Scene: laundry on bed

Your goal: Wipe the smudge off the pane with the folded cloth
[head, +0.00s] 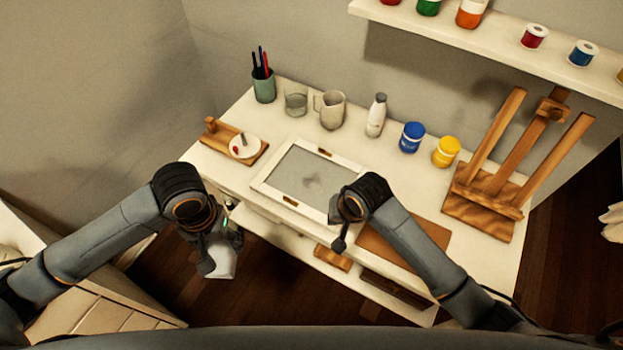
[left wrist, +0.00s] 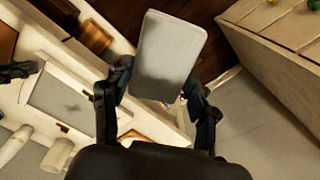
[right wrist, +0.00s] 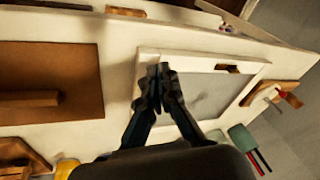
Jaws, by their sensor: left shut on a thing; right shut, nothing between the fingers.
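The pane (head: 290,172) lies flat in a white frame (head: 262,182) on the white desk. My left gripper (head: 212,258) is shut on the folded cloth (head: 224,264), pale and rectangular, in front of the desk's left side and away from the pane. The cloth fills the top middle of the left wrist view (left wrist: 168,58). My right gripper (head: 339,242) is shut and empty near the frame's front right corner; its closed fingertips (right wrist: 159,74) overlap the frame in the right wrist view.
A wooden board with a white round item (head: 245,147) sits left of the pane. A glass (head: 296,103), mug (head: 331,110), bottle (head: 376,116) and paint jars (head: 412,138) stand behind. A brown mat (head: 415,236) and easel (head: 495,185) are right.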

